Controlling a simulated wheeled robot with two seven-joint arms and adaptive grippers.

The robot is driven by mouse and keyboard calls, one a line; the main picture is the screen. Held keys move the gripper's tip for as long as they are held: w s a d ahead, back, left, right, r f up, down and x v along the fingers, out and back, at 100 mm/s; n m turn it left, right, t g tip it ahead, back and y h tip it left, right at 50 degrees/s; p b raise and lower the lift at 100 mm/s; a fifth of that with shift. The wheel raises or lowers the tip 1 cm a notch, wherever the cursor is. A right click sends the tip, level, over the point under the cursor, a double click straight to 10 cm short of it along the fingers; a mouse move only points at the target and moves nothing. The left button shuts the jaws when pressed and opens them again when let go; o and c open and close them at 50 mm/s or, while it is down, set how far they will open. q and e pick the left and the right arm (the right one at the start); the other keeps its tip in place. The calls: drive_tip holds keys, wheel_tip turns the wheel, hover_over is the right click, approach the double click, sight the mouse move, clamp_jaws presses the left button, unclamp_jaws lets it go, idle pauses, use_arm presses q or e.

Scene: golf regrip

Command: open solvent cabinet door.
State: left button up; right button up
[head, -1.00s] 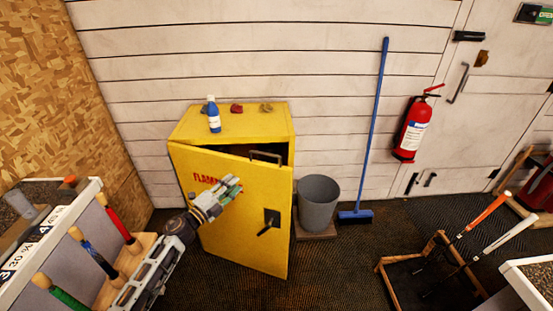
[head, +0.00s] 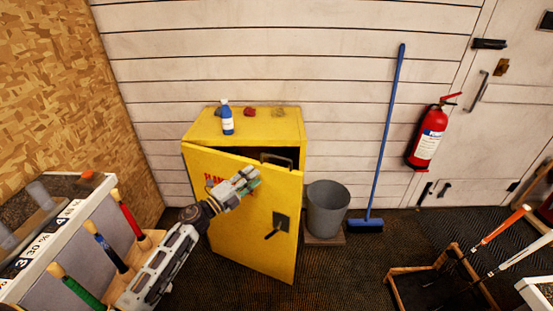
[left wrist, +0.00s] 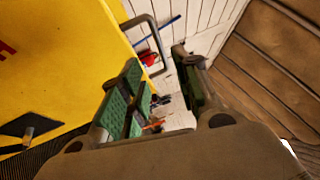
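The yellow solvent cabinet (head: 232,139) stands against the white wall. Its front door (head: 262,253) is ajar, with a dark gap along the top. A grey bar handle (head: 285,161) sits near the door's upper right edge; it also shows in the left wrist view (left wrist: 135,20). A dark latch plate with a lever (head: 281,221) is lower on the door. My left gripper (head: 249,181) is in front of the door, below and left of the handle. In the left wrist view its green-padded fingers (left wrist: 162,92) are apart and empty, with the handle beyond them. My right gripper is out of view.
A grey bin (head: 327,208) stands close to the door's right, then a blue broom (head: 391,130). A club rack (head: 128,255) is at left. Dark floor is free in front.

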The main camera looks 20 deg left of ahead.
use_arm(q)
approach(276, 158)
drive_tip(key=shift+f+x, duration=0.2)
drive_tip(key=shift+x, duration=1.15)
drive_tip(key=shift+p+x, duration=0.3)
drive_tip(key=shift+x, duration=3.55)
drive_tip(key=shift+w+a, duration=0.1)
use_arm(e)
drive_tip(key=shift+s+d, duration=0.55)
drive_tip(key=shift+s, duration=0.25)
use_arm(q)
drive_tip(key=shift+c, duration=0.5)
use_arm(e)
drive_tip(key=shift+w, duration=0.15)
use_arm(q)
clamp_jaws()
